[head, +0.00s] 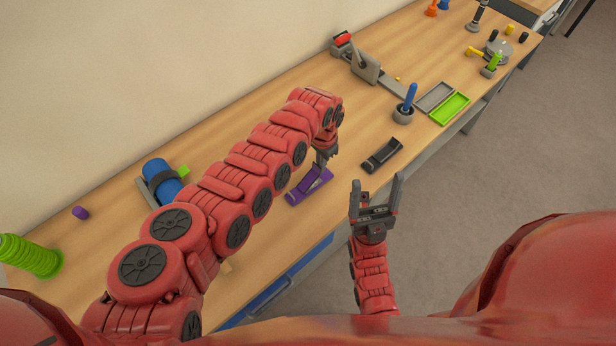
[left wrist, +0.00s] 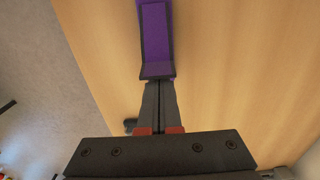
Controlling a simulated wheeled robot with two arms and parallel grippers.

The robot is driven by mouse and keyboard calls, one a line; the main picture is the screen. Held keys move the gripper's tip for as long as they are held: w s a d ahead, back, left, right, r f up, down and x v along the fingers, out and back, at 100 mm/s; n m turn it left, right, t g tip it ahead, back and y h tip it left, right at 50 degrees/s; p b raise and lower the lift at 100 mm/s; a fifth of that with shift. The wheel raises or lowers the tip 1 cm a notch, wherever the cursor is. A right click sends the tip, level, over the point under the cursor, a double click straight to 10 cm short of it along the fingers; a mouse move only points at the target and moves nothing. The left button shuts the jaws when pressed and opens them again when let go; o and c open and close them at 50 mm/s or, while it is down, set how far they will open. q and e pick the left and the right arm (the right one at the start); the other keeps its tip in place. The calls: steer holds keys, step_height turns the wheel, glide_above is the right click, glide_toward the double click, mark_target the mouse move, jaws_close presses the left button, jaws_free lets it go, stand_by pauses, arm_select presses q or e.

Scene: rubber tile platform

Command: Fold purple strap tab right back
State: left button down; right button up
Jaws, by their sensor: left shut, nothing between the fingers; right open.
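The purple strap (head: 309,187) lies on the wooden table, partly hidden by my left arm. In the left wrist view the strap (left wrist: 156,35) runs up out of the top edge, with a dark border and a bent end facing my fingers. My left gripper (head: 324,162) is above the strap's right end in the head view. In the left wrist view its fingers (left wrist: 157,88) are shut together with nothing between them, their tips at the strap's near end. I cannot tell whether they touch it. My right gripper (head: 377,198) is open and empty, off the table's front edge.
A dark strap-like piece (head: 383,156) lies right of the purple strap. A blue peg in a round base (head: 404,110), a grey tray (head: 435,97) and a green tray (head: 449,108) stand further right. A blue cylinder (head: 161,182) is behind my left arm. Bare table surrounds the strap.

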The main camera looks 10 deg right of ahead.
mark_target(309, 179)
arm_select(q)
steer(key=shift+s+a+r+p, duration=0.1)
steer(key=shift+s+a+p, duration=0.45)
steer(key=shift+p, duration=0.9)
steer(key=shift+s+a+f+p, duration=0.1)
steer(key=shift+s+a+p, duration=0.15)
steer(key=shift+a+p, duration=0.85)
steer(key=shift+s+a+r+p, duration=0.1)
steer(key=shift+s+a+p, duration=0.25)
steer(key=shift+p, duration=1.45)
steer(key=shift+s+a+p, duration=0.75)
steer(key=shift+a+p, duration=0.15)
steer(key=shift+p, duration=0.75)
steer(key=shift+s+a, duration=0.3)
steer(key=shift+a, duration=0.15)
steer(key=shift+s+a+b, duration=0.35)
steer(key=shift+s+a, duration=0.05)
steer(key=shift+a, duration=0.3)
step_height(309, 179, up, 8)
steer(key=p, duration=0.1)
steer(key=shift+w+d, duration=0.3)
steer(key=shift+d, duration=0.15)
